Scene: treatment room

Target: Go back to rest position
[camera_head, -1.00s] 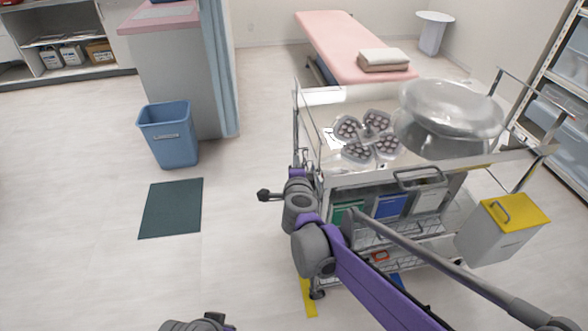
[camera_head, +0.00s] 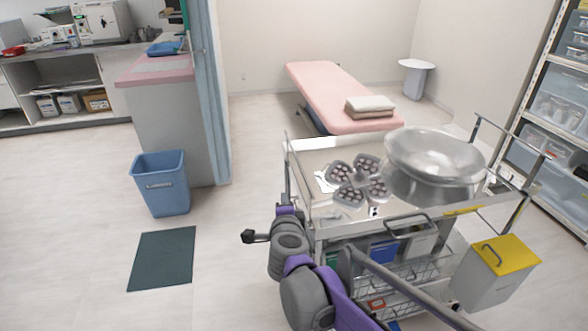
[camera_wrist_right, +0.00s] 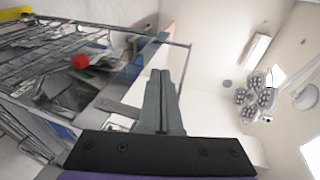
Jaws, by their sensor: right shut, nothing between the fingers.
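My right gripper (camera_head: 250,236) is shut and empty, pointing left beside the near left corner of the metal cart (camera_head: 310,148). My purple and grey right arm comes in from the bottom right, across the front of the cart. In the right wrist view the two fingers of the right gripper (camera_wrist_right: 160,76) lie together with nothing between them. My left gripper is not in view.
A yellow-lidded bin (camera_head: 497,275) hangs at the cart's right. A blue bin (camera_head: 162,183) and dark mat (camera_head: 162,258) lie left. The floor between is clear.

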